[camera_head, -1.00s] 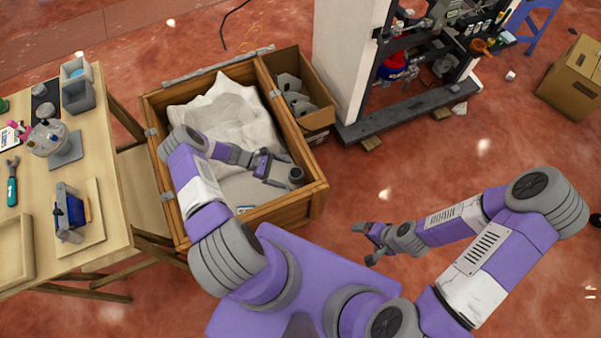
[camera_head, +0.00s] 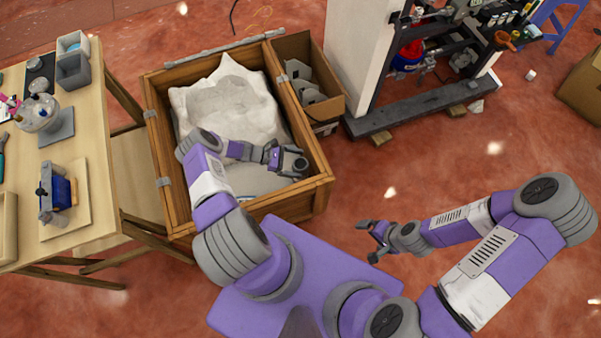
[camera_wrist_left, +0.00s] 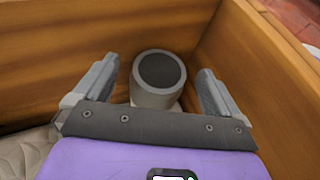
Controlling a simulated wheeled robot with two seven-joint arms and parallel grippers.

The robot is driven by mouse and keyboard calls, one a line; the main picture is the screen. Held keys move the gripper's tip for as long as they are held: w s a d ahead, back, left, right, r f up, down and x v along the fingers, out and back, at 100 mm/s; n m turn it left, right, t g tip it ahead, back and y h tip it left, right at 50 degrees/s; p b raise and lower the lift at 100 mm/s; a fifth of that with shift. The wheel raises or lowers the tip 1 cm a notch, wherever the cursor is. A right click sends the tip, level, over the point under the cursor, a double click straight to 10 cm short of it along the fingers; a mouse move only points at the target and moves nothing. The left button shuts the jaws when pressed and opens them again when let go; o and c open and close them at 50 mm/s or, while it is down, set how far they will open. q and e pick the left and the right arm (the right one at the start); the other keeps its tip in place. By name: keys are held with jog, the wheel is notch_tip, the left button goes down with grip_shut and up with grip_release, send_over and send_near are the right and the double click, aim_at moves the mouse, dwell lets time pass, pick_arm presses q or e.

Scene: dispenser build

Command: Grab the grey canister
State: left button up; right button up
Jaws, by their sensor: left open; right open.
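The grey canister (camera_wrist_left: 154,96) shows in the left wrist view as a pale grey cylinder with a dark round end, in a corner of the wooden crate (camera_wrist_left: 263,50). My left gripper (camera_wrist_left: 157,80) is open, with one finger on either side of the canister in that view; neither finger visibly touches it. In the head view my left gripper (camera_head: 284,158) is down inside the crate's right side, and the canister (camera_head: 294,163) is partly hidden by it. My right gripper (camera_head: 372,241) is open and empty above the floor, right of the crate.
The crate's wooden walls (camera_head: 325,180) stand close around my left gripper. A workbench (camera_head: 95,150) stands left and a machine frame (camera_head: 400,112) behind.

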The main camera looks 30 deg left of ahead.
pick_arm(q)
jog(key=shift+w+d+f, duration=0.15)
jog(key=shift+d, duration=0.15)
grip_shut()
dwell(0.4)
